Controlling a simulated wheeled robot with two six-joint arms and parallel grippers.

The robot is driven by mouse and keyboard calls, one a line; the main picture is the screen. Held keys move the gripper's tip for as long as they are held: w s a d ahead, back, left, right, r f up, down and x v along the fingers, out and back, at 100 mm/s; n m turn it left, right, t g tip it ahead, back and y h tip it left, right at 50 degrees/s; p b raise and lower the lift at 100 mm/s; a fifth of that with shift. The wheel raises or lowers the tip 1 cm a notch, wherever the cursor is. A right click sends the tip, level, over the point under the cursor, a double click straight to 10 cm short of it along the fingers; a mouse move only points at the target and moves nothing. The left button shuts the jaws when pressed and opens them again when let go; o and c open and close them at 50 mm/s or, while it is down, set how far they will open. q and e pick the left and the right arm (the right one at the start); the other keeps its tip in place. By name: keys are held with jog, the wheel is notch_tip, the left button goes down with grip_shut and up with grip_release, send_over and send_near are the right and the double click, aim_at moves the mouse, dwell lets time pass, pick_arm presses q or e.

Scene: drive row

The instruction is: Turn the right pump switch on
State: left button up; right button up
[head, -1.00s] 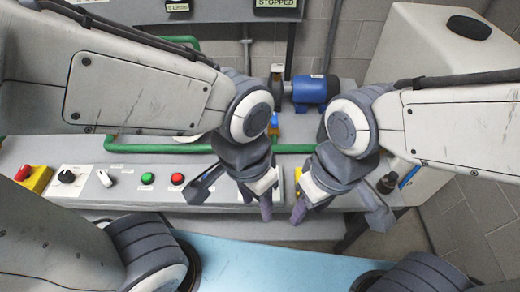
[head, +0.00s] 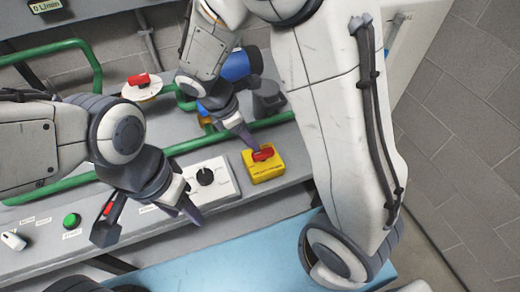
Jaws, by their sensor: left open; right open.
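The right-hand switch is a yellow box (head: 278,169) with a red handle (head: 263,154) on the sloping panel, right of centre. The handle lies roughly crosswise in the picture. My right gripper (head: 240,130) is open and comes down from above. One purple-grey fingertip is just behind and left of the red handle; I cannot tell whether it touches. Its other finger is not clearly seen. My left gripper (head: 150,217) is open and empty, over the panel left of a white plate (head: 226,186) with a black knob (head: 205,176).
A green button (head: 72,220) and a white selector (head: 13,240) are on the panel at the left. Green pipe (head: 55,187), a red valve handle (head: 138,80) and a blue pump motor (head: 236,67) stand behind. A light blue surface (head: 240,262) fills the front.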

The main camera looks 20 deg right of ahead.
aim_at(262, 152)
jog(key=b+x, duration=0.1)
jog(key=x, duration=0.7)
jog(key=shift+s+d+f+b, duration=0.1)
jog(key=shift+d+f+b, duration=0.05)
jog(key=shift+f+b, duration=0.2)
grip_shut()
